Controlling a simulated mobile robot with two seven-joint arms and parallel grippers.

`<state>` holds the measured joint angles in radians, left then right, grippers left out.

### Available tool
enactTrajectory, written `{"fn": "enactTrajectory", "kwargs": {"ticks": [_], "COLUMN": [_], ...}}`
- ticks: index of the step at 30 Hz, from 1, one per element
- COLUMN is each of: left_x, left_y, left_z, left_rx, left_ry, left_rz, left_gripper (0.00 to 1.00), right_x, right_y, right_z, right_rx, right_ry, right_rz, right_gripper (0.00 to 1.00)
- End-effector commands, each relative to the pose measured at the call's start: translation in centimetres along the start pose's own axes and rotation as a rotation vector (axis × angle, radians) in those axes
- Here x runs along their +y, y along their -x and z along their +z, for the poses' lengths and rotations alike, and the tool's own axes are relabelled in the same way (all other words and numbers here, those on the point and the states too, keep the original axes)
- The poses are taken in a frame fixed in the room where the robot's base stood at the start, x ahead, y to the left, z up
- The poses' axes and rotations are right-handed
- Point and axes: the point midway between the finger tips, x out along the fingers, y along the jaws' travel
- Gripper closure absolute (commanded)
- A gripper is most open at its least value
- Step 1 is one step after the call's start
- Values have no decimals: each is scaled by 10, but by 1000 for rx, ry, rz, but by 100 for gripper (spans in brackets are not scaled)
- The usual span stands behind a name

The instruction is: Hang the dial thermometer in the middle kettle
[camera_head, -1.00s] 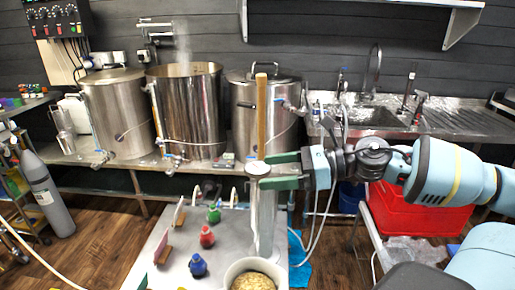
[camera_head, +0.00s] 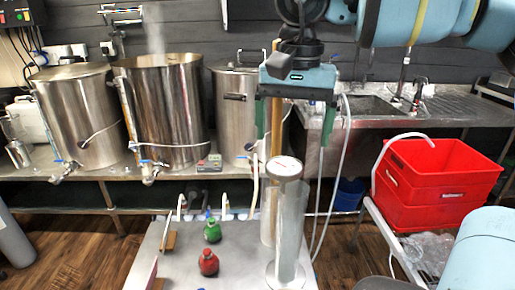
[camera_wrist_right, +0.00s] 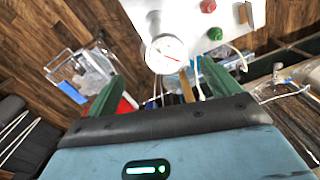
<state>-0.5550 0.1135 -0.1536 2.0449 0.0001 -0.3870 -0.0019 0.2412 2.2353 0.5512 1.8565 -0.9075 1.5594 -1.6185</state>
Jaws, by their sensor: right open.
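The dial thermometer (camera_head: 287,168) has a round white face with a red needle. It sits at the top of an upright metal cylinder (camera_head: 289,230) on the steel cart; its stem is hidden. It also shows in the right wrist view (camera_wrist_right: 167,54). The middle kettle (camera_head: 168,115) is tall, steel and open at the top, with steam rising from it. My right gripper (camera_head: 296,138) points down above the dial, green fingers spread apart and empty. In the right wrist view the dial lies beyond and between the fingers (camera_wrist_right: 160,78). My left gripper is out of view.
A wooden handle (camera_head: 276,110) stands upright behind the thermometer, close to my right gripper. Lidded kettles flank the middle one. Red crates (camera_head: 440,180) are at the right.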

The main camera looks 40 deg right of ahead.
Motion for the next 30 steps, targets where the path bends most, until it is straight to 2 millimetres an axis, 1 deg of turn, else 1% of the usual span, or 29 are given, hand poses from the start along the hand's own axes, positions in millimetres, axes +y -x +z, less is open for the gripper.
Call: {"fn": "enactTrajectory", "kwargs": {"ticks": [1,3,6,12,16,20,24,30], "left_x": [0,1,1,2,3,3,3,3], "left_y": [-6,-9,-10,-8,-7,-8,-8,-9], "left_z": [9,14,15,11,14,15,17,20], "left_rx": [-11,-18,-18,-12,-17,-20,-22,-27], "left_ry": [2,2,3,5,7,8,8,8], "left_rz": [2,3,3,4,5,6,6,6], "left_gripper": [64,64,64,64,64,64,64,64], "right_x": [-2,-2,-3,-2,-2,-1,-1,-1], "right_y": [-15,-21,-24,-24,-32,-49,-70,-92], "right_z": [-1,-2,-2,-2,-2,-1,-1,-1], "right_rx": [-5,-8,-9,-9,-11,-12,-12,-12], "right_ry": [1,2,2,2,2,2,2,1], "right_rz": [12,17,20,20,22,22,22,20], "right_gripper": [11,11,11,11,11,11,11,11]}}
